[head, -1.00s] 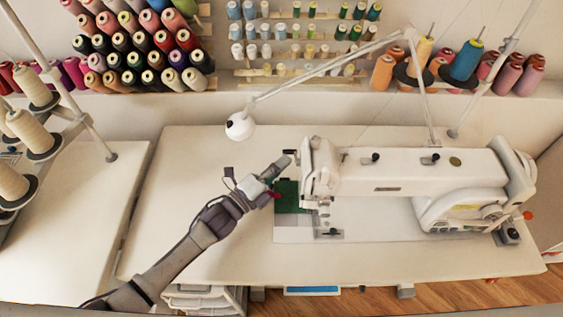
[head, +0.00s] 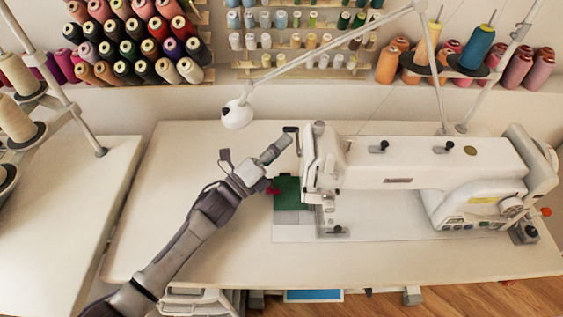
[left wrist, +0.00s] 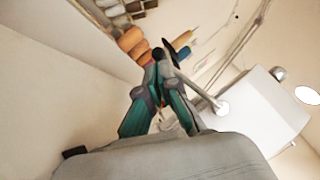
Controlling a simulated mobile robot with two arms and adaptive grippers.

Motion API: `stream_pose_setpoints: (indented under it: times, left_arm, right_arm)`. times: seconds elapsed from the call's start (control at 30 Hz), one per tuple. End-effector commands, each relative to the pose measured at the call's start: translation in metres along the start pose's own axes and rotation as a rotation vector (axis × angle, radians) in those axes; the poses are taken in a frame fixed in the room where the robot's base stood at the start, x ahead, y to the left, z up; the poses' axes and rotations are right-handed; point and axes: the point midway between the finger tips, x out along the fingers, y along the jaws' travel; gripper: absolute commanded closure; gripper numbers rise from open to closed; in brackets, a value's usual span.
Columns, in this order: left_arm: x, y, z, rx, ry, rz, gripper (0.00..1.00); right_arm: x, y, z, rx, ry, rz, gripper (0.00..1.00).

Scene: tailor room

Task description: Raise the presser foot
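The white sewing machine (head: 410,165) stands on the table with its head at the left end. Its presser foot area (head: 328,212) is below the head, too small to make out clearly; I cannot tell whether the foot is up or down. A thin dark piece (head: 291,130) sticks out at the head's left side. My left gripper (head: 285,142) is just left of the head, its tips near that piece; I cannot tell whether they touch. In the left wrist view its fingers (left wrist: 157,57) meet at the tips, with nothing visible between them. My right gripper is not in view.
Green cloth (head: 287,190) lies left of the machine's foot area, with a small red thing at its left edge. A white lamp (head: 236,115) hangs behind my gripper. Thread spools (head: 482,48) stand along the back. The white table (head: 185,150) is mostly bare.

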Motion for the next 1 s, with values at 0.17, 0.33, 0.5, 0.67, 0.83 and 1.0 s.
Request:
stream_pose_setpoints:
  times: [0.17, 0.33, 0.5, 0.67, 0.83, 1.0]
  left_arm:
    - [0.007, -0.007, 0.008, 0.002, -0.002, 0.002, 1.0]
    - [0.011, -0.014, 0.014, 0.004, -0.003, 0.003, 1.0]
    - [0.015, -0.02, 0.018, 0.026, -0.009, -0.023, 1.0]
    - [0.018, -0.03, 0.023, 0.094, -0.009, -0.088, 1.0]
    - [0.02, -0.034, 0.025, 0.092, -0.01, -0.087, 1.0]
    - [0.018, -0.034, 0.025, 0.091, -0.011, -0.087, 1.0]
  right_arm:
    - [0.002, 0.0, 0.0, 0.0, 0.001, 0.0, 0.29]
    - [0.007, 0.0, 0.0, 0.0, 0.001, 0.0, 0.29]
    - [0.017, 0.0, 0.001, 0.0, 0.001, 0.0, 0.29]
    - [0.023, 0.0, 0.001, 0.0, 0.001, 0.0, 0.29]
    - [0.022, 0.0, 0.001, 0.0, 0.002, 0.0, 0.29]
    - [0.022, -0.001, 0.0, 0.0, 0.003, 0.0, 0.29]
